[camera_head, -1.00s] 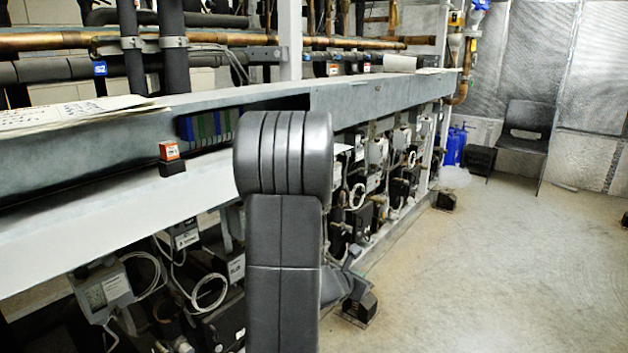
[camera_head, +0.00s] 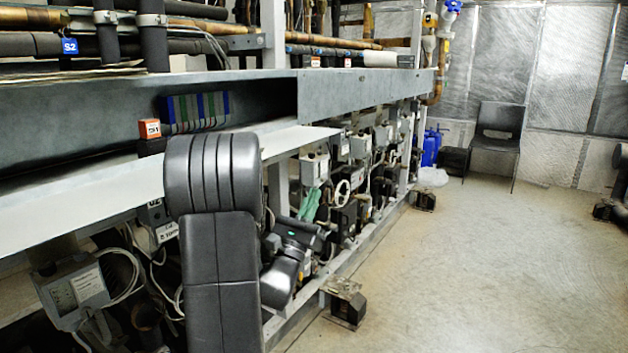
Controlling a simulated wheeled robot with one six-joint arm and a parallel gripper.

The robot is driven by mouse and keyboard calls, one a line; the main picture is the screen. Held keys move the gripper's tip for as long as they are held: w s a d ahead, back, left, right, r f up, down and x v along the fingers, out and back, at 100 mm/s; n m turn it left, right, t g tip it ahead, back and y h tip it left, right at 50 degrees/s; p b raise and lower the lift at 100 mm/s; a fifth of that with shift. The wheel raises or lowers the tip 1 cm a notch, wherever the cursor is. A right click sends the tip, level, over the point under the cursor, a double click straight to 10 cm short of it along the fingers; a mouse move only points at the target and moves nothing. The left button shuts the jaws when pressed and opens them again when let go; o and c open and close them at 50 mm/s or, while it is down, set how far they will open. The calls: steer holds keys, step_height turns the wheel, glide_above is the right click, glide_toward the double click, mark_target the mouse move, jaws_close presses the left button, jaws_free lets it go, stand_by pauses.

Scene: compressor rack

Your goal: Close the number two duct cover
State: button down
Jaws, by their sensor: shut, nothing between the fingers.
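A long grey duct (camera_head: 240,77) runs along the rack. Its left section is open and shows blue, green and grey terminal blocks (camera_head: 195,110) inside. A light grey cover panel (camera_head: 75,205) hangs folded out below that opening, running from the left edge to about mid-picture. The section to the right has its cover (camera_head: 345,95) shut, standing upright. No number two is readable on a cover. My dark arm stands in front of the folded-out panel and hides part of it. My wrist shows below the panel's right end. My gripper cannot be made out.
An orange-topped S1 marker (camera_head: 150,128) stands by the opening and a blue S2 tag (camera_head: 70,46) hangs on a pipe above. Valves, boxes and cables crowd below the duct. A rack foot (camera_head: 345,303) juts onto the floor. Open floor (camera_head: 460,270) lies right, with a chair (camera_head: 497,130) behind.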

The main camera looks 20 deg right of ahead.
steer(key=s+a+r+p+x, duration=0.1)
steer(key=r+x, duration=0.1)
steer(key=x, duration=1)
steer(key=shift+s+a, duration=0.2)
steer(key=shift+a, duration=0.1)
